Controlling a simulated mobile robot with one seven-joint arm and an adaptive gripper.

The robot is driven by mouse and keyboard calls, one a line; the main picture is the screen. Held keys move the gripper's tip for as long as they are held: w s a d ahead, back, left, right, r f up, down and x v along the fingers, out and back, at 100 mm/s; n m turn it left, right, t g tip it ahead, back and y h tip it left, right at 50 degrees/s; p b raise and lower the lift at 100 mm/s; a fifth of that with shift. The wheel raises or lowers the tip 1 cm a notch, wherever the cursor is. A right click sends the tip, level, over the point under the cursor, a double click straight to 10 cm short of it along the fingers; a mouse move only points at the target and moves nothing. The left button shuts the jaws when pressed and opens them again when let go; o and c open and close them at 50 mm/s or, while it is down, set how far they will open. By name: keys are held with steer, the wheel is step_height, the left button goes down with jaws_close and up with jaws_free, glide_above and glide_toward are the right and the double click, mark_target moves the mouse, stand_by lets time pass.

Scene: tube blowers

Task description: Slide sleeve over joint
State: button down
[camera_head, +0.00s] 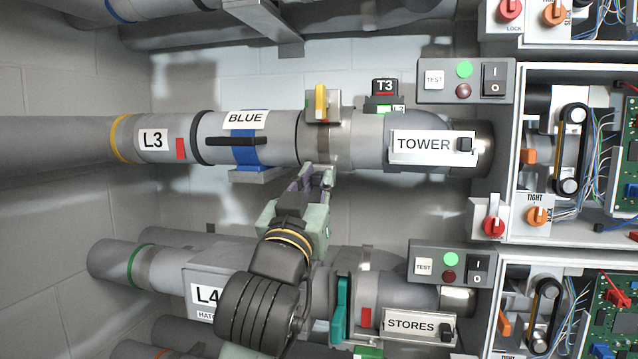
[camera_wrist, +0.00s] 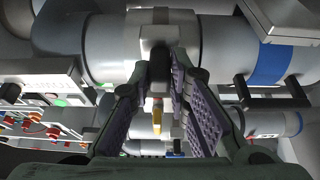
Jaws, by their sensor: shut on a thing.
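The L3 tube (camera_head: 80,140) runs across to the TOWER unit (camera_head: 375,140). On it sits a grey section with a blue band (camera_head: 247,152), a BLUE label and a black handle (camera_head: 236,141). A dark seam shows at that section's right end, beside a shiny metal collar (camera_head: 322,150) with a yellow lever (camera_head: 321,102). I cannot tell for sure which part is the sleeve. My gripper (camera_head: 318,177) is at the collar's underside. In the wrist view my gripper (camera_wrist: 160,68) is shut on a dark knob (camera_wrist: 160,63) under a light metal block (camera_wrist: 158,37).
Switch boxes (camera_head: 465,80) and open cabinets with wiring stand at the right. A grey wall (camera_head: 60,75) lies behind.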

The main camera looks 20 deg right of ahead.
steer(key=w+a, duration=0.2)
steer(key=a, duration=0.1)
steer(key=w+a, duration=0.1)
steer(key=shift+a, duration=0.15)
steer(key=c, duration=1.6)
jaws_free()
steer(key=shift+a, duration=0.15)
steer(key=shift+o, duration=0.4)
steer(key=shift+s, duration=0.1)
steer(key=v, duration=0.7)
steer(key=shift+s, duration=0.4)
steer(key=shift+f, duration=0.1)
